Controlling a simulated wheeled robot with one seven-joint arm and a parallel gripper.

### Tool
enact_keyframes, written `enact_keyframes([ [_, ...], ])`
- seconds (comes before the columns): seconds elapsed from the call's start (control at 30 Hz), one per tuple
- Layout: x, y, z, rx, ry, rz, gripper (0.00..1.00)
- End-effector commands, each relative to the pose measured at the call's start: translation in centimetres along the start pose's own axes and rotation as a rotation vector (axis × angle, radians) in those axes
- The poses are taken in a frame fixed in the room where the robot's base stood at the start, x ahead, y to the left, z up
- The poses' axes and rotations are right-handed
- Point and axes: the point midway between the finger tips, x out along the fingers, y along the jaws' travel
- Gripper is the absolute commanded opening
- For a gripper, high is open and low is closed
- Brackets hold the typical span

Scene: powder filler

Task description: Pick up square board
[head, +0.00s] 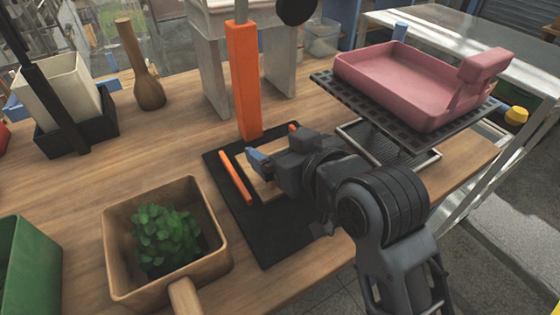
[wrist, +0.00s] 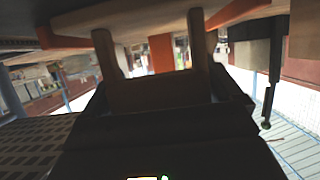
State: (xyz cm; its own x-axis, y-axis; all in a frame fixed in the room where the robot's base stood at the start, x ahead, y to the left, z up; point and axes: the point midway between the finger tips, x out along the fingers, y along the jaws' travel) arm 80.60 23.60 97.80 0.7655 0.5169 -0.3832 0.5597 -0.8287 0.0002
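The square board (head: 265,187) is light tan wood and lies on a black mat (head: 270,238) between two orange strips. My gripper (head: 258,160) is low over it in the head view and hides much of it. In the wrist view, two dark fingers (wrist: 152,24) stand well apart with a gap between them. A pale tan surface, likely the board (wrist: 150,16), spans the top of that view at the fingertips. Whether the fingers touch it, I cannot tell.
An orange post (head: 244,85) stands just behind the mat. A pink tray (head: 400,85) on a dark grid is at right. A wooden pot with a plant (head: 165,238) is front left. A wooden bottle (head: 140,70) and white container (head: 62,90) stand at back left.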

Motion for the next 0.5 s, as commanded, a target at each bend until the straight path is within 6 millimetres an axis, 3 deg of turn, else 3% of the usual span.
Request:
enact_keyframes([
  [0.33, -0.02, 0.01, 0.0, 0.0, 0.0, 0.0, 0.58],
  [0.5, -0.03, 0.01, -0.03, 0.0, 0.001, 0.0, 0.57],
])
